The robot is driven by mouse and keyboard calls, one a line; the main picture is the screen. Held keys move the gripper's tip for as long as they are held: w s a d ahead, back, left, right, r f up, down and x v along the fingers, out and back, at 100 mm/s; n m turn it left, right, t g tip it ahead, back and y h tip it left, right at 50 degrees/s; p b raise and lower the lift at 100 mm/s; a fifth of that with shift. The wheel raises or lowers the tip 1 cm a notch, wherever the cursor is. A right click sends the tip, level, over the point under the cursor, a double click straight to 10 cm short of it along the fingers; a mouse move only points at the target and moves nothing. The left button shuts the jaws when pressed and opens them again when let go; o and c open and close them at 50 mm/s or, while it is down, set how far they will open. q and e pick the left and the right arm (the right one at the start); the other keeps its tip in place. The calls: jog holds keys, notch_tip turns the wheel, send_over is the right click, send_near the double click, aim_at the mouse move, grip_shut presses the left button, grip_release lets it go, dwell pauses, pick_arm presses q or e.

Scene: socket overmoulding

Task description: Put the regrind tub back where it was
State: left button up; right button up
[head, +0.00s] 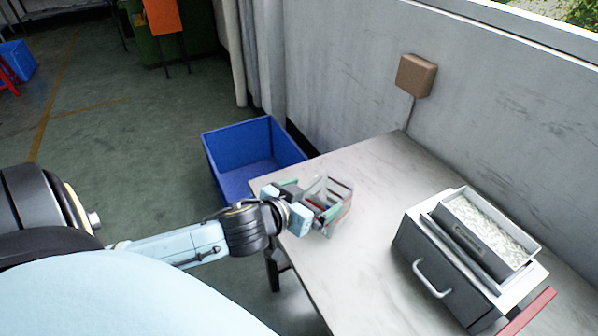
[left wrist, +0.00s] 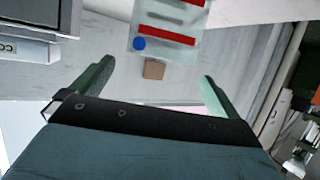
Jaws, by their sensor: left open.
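A clear, open-topped tub (head: 339,190) with red markings is at the left edge of the table, right at my left gripper (head: 311,203). In the left wrist view, a clear panel (left wrist: 172,47) with red stripes and a blue dot shows beyond the spread fingers of my left gripper (left wrist: 156,82). The fingers are open, and I cannot tell whether they touch the tub. A grey tray (head: 468,238) of white granules sits on a dark grey box at the right. No readable label shows which container is the regrind tub. My right gripper is out of view.
The table (head: 352,270) is clear between the tub and the dark grey handled box (head: 440,268). A red bar (head: 530,312) lies beside that box. A blue bin (head: 240,150) stands on the floor beyond the table's left edge. A wall with a brown box (head: 416,76) bounds the back.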

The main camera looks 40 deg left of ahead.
pick_arm(q)
jog(key=v, duration=0.4)
jog(key=shift+s, duration=0.25)
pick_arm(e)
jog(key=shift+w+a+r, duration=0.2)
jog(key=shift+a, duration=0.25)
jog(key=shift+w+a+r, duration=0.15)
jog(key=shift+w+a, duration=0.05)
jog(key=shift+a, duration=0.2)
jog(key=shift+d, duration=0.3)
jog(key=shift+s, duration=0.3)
